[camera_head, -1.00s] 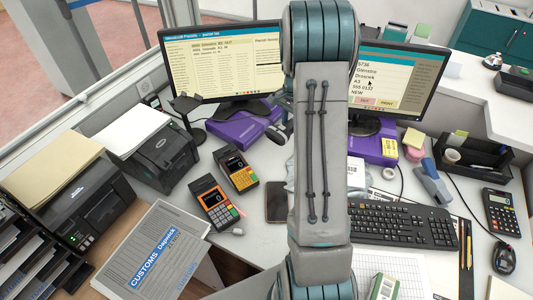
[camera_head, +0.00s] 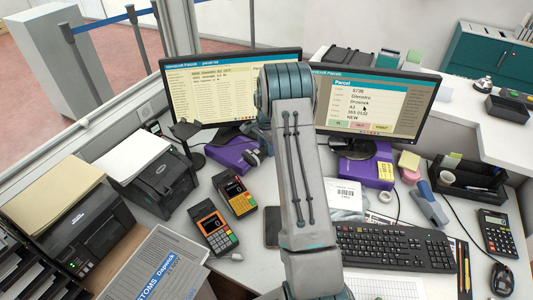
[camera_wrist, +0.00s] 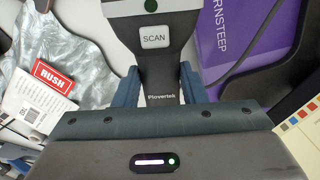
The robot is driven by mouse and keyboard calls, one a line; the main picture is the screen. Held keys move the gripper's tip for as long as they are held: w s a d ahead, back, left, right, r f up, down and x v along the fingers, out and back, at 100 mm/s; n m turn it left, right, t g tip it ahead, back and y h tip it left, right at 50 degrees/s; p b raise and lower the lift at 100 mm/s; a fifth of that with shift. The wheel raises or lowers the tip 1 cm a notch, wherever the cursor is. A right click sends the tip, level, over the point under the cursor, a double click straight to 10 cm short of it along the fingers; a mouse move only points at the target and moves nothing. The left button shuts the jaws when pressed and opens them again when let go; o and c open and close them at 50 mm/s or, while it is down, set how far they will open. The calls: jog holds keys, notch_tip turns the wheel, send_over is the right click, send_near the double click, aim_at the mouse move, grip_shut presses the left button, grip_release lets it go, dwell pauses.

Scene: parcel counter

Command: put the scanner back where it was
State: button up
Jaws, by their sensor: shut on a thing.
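In the wrist view my gripper (camera_wrist: 158,78) is shut on the scanner (camera_wrist: 154,38), a dark grey and white device with a SCAN button. Its blue fingers press on both sides of the handle, just above the Plovertek lettering. The scanner's far end is cut off by the picture's top edge.
A grey plastic mailer (camera_head: 345,196) and purple boxes (camera_head: 372,171) lie near my arm. The monitors (camera_head: 232,86) stand behind. Card terminals (camera_head: 213,231), a keyboard (camera_head: 395,244) and a printer (camera_head: 165,178) crowd the counter. A RUSH label (camera_wrist: 54,77) lies close in the wrist view.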

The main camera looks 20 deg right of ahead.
notch_tip(320, 180, down, 4)
jog(key=shift+r+p, duration=0.15)
jog(key=shift+p, duration=0.3)
jog(key=shift+f+b, duration=0.6)
jog(key=shift+b, duration=0.1)
jog(key=o, duration=1.1)
